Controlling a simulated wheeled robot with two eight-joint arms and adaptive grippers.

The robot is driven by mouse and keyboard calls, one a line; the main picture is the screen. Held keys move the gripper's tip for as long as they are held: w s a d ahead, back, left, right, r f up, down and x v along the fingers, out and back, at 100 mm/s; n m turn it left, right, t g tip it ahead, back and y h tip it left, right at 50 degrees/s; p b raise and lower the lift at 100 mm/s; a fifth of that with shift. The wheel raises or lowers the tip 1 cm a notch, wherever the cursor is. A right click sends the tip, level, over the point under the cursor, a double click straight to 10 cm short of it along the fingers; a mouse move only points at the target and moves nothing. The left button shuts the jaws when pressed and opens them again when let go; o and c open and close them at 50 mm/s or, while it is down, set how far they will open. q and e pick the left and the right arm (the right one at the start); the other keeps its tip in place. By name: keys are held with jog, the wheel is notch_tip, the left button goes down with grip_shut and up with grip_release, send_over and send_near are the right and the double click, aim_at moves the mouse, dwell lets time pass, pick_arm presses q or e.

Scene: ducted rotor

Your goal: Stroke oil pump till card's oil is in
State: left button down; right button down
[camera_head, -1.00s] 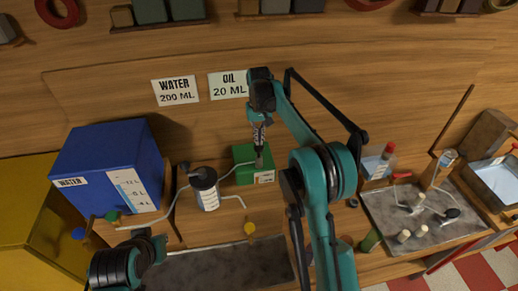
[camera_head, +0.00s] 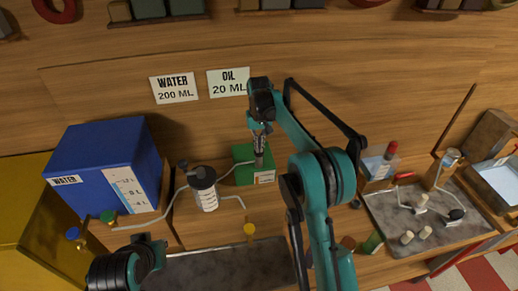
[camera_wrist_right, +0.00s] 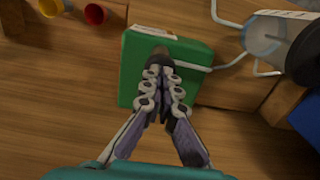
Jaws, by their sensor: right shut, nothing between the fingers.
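A green oil box (camera_head: 243,155) with a pump on top stands on the wooden counter below the wall. It also shows in the wrist view (camera_wrist_right: 133,75). My right gripper (camera_head: 259,147) is shut and empty, its fingertips at the top of the pump plunger (camera_wrist_right: 160,52), which they partly hide. The oil card (camera_head: 229,83) on the wall reads 20 ML, and the water card (camera_head: 175,88) reads 200 ML. A clear graduated vessel (camera_head: 205,190) with a dark lid stands left of the green box, a tube running between them. My left gripper is not in view.
A blue water tank (camera_head: 105,165) with a level scale stands at the left, beside a yellow box (camera_head: 22,220). A grey mat (camera_head: 215,268) lies in front. At the right, a tray (camera_head: 415,225) carries small parts near a red-capped bottle (camera_head: 390,152).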

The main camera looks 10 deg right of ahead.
dwell(0.3)
jog(key=shift+r+p, duration=1.75)
jog(key=shift+r, duration=0.8)
jog(key=shift+f, duration=0.1)
jog(key=shift+f+b, duration=1.8)
jog(key=shift+f, duration=0.8)
jog(key=shift+r, duration=0.15)
jog(key=shift+r+p, duration=1.65)
jog(key=shift+r, duration=0.85)
jog(key=shift+f, duration=0.1)
